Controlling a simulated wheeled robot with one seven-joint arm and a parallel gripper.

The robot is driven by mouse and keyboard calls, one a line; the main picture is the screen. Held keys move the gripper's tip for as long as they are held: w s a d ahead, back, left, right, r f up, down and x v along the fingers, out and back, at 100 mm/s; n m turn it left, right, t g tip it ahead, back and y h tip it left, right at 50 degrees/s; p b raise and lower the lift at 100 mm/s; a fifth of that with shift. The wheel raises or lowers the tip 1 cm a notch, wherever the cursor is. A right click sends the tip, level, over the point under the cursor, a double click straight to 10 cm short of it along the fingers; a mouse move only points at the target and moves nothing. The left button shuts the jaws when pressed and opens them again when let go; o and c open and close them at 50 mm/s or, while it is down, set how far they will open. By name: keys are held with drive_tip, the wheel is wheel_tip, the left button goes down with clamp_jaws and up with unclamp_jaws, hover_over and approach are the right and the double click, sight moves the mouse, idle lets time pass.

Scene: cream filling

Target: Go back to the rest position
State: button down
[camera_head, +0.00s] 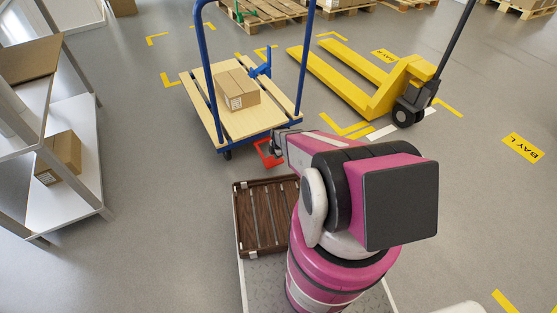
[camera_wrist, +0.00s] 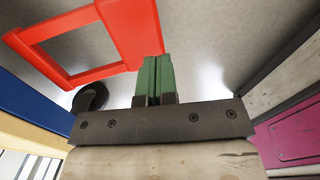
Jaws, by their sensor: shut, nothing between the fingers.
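My gripper (camera_head: 276,146) is stretched out toward the near right corner of the blue-framed trolley (camera_head: 205,108). In the wrist view its two green fingers (camera_wrist: 155,62) are together with nothing between them. A red open frame-shaped piece (camera_wrist: 140,28) is close beyond the fingertips and to their left. In the head view the red piece (camera_head: 266,158) shows low by the trolley's front edge, partly hidden by my gripper. I cannot tell whether the fingertips touch it.
A cardboard box (camera_head: 237,88) and a blue clamp-like part (camera_head: 260,66) are on the trolley. A yellow pallet truck (camera_head: 345,82) stands to its right. A shelf (camera_head: 75,165) with boxes is at left. A brown slatted crate (camera_head: 241,222) lies beside my arm.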

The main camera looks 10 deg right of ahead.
drive_tip(key=s+r+m, duration=0.6)
drive_tip(key=r+m, duration=0.1)
drive_tip(key=r, duration=0.6)
drive_tip(key=s+r+m, duration=0.5)
drive_tip(key=r+m, duration=0.2)
drive_tip(key=r, duration=0.6)
drive_tip(key=s+r+m+g, duration=0.1)
drive_tip(key=s+r+m, duration=0.5)
drive_tip(key=r, duration=0.7)
drive_tip(key=shift+s+d+m, duration=0.3)
drive_tip(key=shift+s+m, duration=0.05)
drive_tip(key=shift+m, duration=0.45)
